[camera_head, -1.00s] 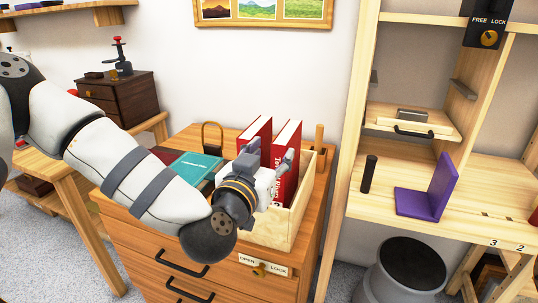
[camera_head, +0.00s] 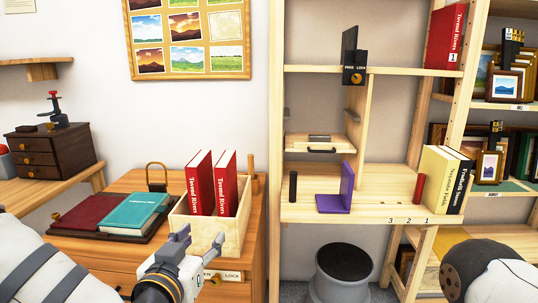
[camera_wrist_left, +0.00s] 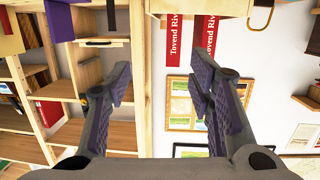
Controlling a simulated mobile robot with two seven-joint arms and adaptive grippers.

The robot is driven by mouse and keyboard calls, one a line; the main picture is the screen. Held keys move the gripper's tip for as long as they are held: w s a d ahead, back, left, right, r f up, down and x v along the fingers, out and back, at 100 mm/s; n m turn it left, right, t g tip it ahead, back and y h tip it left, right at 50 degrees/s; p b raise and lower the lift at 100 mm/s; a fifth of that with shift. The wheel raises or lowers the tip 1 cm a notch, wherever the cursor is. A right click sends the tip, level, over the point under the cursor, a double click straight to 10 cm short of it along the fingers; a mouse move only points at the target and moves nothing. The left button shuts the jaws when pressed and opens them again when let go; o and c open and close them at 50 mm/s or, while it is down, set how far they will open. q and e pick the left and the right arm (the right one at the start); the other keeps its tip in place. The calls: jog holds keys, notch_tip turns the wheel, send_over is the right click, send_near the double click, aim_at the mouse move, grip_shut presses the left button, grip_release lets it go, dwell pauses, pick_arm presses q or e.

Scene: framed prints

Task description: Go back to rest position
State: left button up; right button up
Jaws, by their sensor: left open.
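My left gripper (camera_head: 199,243) is low in the head view, in front of the wooden box (camera_head: 210,238) on the drawer cabinet. It is open, and in the left wrist view (camera_wrist_left: 160,82) nothing sits between its fingers. Two red "Tovend Rivers" books (camera_head: 199,183) (camera_head: 226,183) stand upright in the box, above and beyond the fingertips. Part of my right arm (camera_head: 490,270) shows at the lower right, but its gripper is out of view.
A teal book (camera_head: 134,213) and a dark red one (camera_head: 86,215) lie left of the box. A shelf unit stands right, with a purple bookend (camera_head: 346,190), yellow books (camera_head: 437,180) and a dark cylinder (camera_head: 293,187). A grey bin (camera_head: 341,270) stands below.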

pick_arm(q)
jog(key=s+d+f+g+h, duration=0.1)
jog(key=s+f+g, duration=0.3)
jog(key=s+f, duration=0.5)
jog(key=s+d+f+g, duration=0.1)
jog(key=s+f+g, duration=0.35)
jog(key=f, duration=0.85)
jog(key=s+a+f+g+y, duration=0.1)
jog(key=s+a+f+g, duration=0.1)
jog(key=s, duration=0.7)
jog(key=s+a+f+n+g+y, duration=0.1)
jog(key=s+a+f+g, duration=0.2)
jog(key=s, duration=0.7)
jog(key=s+a+f+g+y, duration=0.1)
jog(key=s+a+f+g, duration=0.1)
jog(key=s+a+g, duration=0.3)
jog(key=s+a, duration=0.1)
jog(key=s, duration=0.3)
jog(key=shift+s+f+n, duration=0.25)
jog(key=shift+f+n, duration=0.05)
jog(key=shift+f, duration=0.1)
pick_arm(e)
jog(key=shift+w+r, duration=0.15)
jog(key=shift+w, duration=0.85)
